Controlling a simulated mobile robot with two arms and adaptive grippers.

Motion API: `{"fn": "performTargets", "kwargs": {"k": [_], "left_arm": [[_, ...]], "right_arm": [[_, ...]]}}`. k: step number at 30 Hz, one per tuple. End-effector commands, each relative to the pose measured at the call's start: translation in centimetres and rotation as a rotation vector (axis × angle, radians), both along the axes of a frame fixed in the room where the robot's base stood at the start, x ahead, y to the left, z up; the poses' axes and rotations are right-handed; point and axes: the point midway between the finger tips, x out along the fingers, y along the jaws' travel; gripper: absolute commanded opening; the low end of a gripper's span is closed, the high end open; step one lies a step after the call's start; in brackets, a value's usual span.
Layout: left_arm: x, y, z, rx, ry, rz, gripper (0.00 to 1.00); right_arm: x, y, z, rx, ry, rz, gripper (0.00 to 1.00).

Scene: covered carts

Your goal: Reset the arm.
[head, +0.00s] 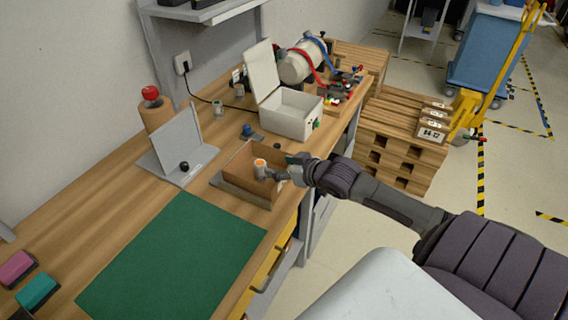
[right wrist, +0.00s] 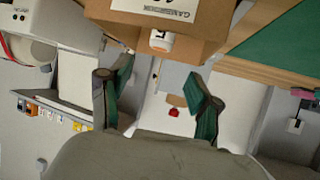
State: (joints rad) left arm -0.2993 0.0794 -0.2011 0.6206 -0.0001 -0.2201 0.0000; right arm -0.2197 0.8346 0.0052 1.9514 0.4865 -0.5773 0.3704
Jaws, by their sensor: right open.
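My right arm (head: 385,198) reaches in from the right over the bench's front edge. My right gripper (head: 280,172) is beside an open cardboard box (head: 236,163), at its right side. In the right wrist view my right gripper (right wrist: 158,98) has its two fingers spread, with nothing between them. A small white bottle with an orange top (head: 260,170) is at the box, close to the fingers. It also shows in the right wrist view (right wrist: 161,40), past the fingertips and apart from them. My left gripper is not in view.
The wooden bench (head: 110,195) carries a green mat (head: 170,262), a grey stand (head: 180,150) and an open white case (head: 292,112). Wooden pallets (head: 405,135) stand right of the bench. A yellow pallet jack (head: 490,100) is behind them. Open floor lies to the right.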

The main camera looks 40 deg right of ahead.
Motion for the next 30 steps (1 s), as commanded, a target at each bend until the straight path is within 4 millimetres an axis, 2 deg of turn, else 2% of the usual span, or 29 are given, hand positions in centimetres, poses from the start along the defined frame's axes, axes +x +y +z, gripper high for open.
{"fn": "performTargets", "kwargs": {"k": [5, 23, 26, 29, 30], "left_arm": [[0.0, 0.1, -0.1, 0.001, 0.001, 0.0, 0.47], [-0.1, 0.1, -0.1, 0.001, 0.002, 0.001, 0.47], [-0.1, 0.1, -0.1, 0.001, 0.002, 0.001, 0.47], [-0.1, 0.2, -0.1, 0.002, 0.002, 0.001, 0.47], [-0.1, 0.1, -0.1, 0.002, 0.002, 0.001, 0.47]], "right_arm": [[-0.8, 0.0, 0.5, -0.001, 0.0, 0.0, 0.63], [-1.1, 0.3, 0.1, -0.001, 0.009, 0.002, 0.63], [-2.5, 1.9, -1.7, -0.01, 0.06, 0.01, 0.63], [-5.8, 5.2, -4.7, -0.032, 0.168, 0.025, 0.63], [-7.5, 6.7, -6.0, -0.045, 0.22, 0.032, 0.63]]}}
